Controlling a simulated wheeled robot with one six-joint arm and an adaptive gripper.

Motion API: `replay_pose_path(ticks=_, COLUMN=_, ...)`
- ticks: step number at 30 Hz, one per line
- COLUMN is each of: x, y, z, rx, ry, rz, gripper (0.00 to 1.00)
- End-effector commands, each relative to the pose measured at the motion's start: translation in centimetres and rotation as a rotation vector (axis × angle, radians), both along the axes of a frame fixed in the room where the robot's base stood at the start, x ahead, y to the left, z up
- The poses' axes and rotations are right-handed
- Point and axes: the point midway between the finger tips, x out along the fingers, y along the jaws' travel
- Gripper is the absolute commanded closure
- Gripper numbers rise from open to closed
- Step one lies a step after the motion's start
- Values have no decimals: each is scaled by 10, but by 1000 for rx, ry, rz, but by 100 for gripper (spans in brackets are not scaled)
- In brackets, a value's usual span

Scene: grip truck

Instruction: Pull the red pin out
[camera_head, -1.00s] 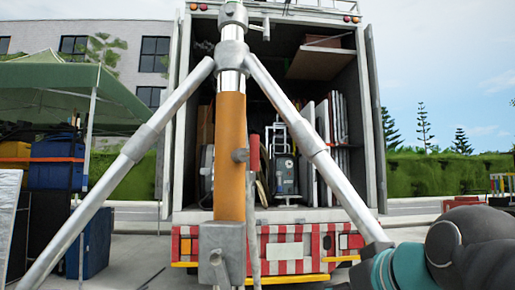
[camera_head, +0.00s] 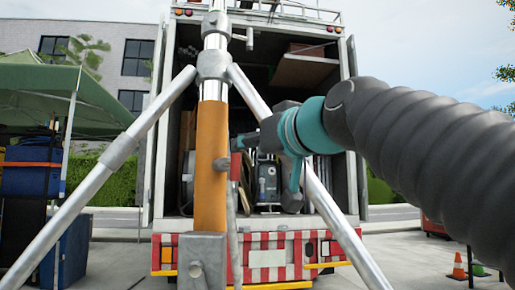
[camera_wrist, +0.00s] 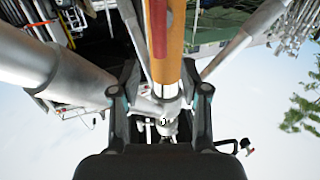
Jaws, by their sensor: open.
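The red pin (camera_head: 235,166) hangs upright at the right side of the orange section (camera_head: 210,165) of the metal stand (camera_head: 213,65). A grey fitting joins it to the column. My gripper (camera_head: 246,143) reaches in from the right, with its dark fingers close to the top of the pin; contact cannot be told. In the wrist view my gripper (camera_wrist: 160,85) is open, its fingers spread either side of the column. A red strip (camera_wrist: 158,30), likely the pin, shows beside the orange section between the fingers. Nothing is visibly held.
The stand's sloping legs (camera_head: 147,120) flank the column; the right one passes behind my arm. Behind stands an open truck (camera_head: 270,255) with loaded cargo. A green canopy (camera_head: 60,95) is at left and orange cones (camera_head: 458,266) at lower right.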

Motion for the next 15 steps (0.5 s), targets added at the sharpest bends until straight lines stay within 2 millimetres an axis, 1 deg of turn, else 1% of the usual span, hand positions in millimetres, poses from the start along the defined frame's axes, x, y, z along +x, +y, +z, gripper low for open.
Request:
replay_pose_path(ticks=1, x=9, y=6, z=1, rx=-1, ry=2, rz=1, gripper=55)
replay_pose_path(ticks=7, x=37, y=26, z=1, rx=0, ry=2, rz=0, gripper=55)
replay_pose_path(ticks=12, x=53, y=37, z=1, rx=-1, ry=1, rz=-1, gripper=55)
replay_pose_path(ticks=15, x=58, y=41, z=0, rx=0, ry=0, rz=-1, gripper=55)
